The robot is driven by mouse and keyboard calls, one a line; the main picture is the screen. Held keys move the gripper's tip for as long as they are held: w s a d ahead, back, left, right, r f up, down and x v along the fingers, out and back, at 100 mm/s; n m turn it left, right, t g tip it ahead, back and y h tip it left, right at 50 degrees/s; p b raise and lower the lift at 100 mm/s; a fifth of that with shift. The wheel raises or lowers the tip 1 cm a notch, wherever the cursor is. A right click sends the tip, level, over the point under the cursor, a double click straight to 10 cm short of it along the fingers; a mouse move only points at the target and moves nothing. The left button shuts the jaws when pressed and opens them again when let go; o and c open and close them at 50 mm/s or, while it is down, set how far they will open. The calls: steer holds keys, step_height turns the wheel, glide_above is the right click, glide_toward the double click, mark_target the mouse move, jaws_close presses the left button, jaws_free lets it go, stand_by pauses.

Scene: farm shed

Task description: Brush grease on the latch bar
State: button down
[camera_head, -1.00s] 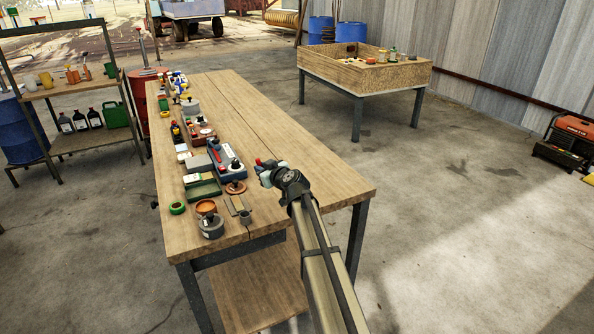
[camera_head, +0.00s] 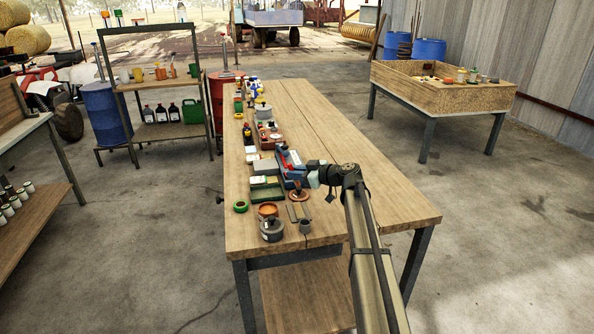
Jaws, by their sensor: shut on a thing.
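My gripper (camera_head: 313,177) is over the workbench (camera_head: 345,190), at the end of my arm reaching in from the lower right. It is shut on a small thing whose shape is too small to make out. Just left of it stands a blue item with a red and a black part (camera_head: 290,167). A copper-coloured round piece with a dark knob (camera_head: 298,194) lies just below the gripper in the picture. Flat grey-green strips (camera_head: 299,212) lie near the front. I cannot tell for sure which item is the latch bar, the grease or the brush.
A green tray (camera_head: 267,195), a green ring (camera_head: 240,206), an orange bowl (camera_head: 267,210), a grey pot (camera_head: 272,230) and a small grey cup (camera_head: 306,227) crowd the bench's left side. The right half is clear. A wooden box table (camera_head: 445,95) stands behind right.

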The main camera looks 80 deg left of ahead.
mark_target(297, 182)
steer(key=shift+f, duration=1.95)
steer(key=shift+d+f, duration=0.35)
steer(key=shift+f, duration=0.25)
steer(key=shift+d+f, duration=0.35)
steer(key=shift+f, duration=0.25)
steer(key=shift+d, duration=3.05)
steer(key=shift+a, duration=3.6)
steer(key=shift+a+r, duration=0.2)
steer(key=shift+r, duration=3.8)
